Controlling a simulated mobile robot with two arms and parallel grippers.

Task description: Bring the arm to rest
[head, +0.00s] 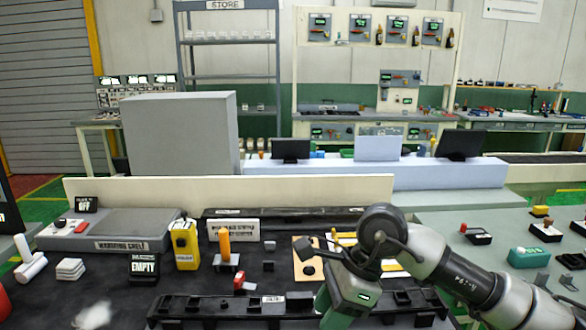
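My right arm comes in from the lower right and bends down over the dark work mat. Its gripper end, a green-grey body (348,297), hangs near the right part of a long black trim strip (225,308). The fingers are not clear enough to tell open from shut, and I cannot make out anything held. My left arm and gripper are not in view. A small wooden board (306,270) with dark pieces on it lies just left of the arm. A second dark strip (285,213) lies at the back of the mat.
A grey warming shelf (120,228) stands at the back left. In front are a box marked EMPTY (144,267), a yellow device (185,245) and an orange-handled tool (224,245). White pads (70,269) lie at the left. A low cream wall (240,190) closes the back.

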